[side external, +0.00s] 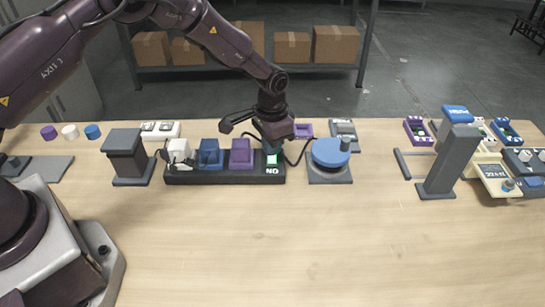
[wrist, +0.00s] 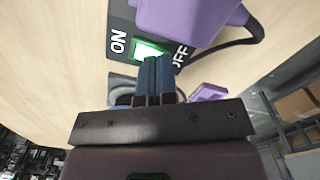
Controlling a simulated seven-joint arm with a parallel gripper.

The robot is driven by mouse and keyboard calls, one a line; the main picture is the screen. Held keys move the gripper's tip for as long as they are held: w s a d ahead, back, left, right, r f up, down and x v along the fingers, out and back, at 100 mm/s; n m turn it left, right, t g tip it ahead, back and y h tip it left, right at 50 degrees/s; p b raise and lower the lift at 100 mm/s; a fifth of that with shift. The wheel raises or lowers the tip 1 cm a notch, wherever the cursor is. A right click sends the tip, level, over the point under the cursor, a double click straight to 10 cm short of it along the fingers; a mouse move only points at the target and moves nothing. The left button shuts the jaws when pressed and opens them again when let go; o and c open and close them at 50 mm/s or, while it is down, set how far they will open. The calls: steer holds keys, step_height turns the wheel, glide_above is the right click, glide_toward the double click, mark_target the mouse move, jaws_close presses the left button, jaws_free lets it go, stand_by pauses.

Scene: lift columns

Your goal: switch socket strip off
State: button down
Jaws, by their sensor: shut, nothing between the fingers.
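The black socket strip (side external: 225,181) lies on the table with a white, a blue and a purple plug in it. Its switch (side external: 272,159) is at the right end and glows green, beside the word ON. In the wrist view the lit switch (wrist: 148,48) sits between the ON and OFF labels. My gripper (side external: 272,140) is over the switch end of the strip. In the wrist view my gripper's blue fingertips (wrist: 154,62) are shut together with nothing between them. They overlap the lower edge of the switch; I cannot tell whether they touch it.
A blue round-topped device (side external: 330,152) stands just right of the strip, and a dark block-shaped stand (side external: 127,155) just left. A grey column with a blue top (side external: 452,150) stands farther right. The front table is clear.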

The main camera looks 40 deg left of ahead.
steer(key=shift+f, duration=0.35)
steer(key=shift+r, duration=3.5)
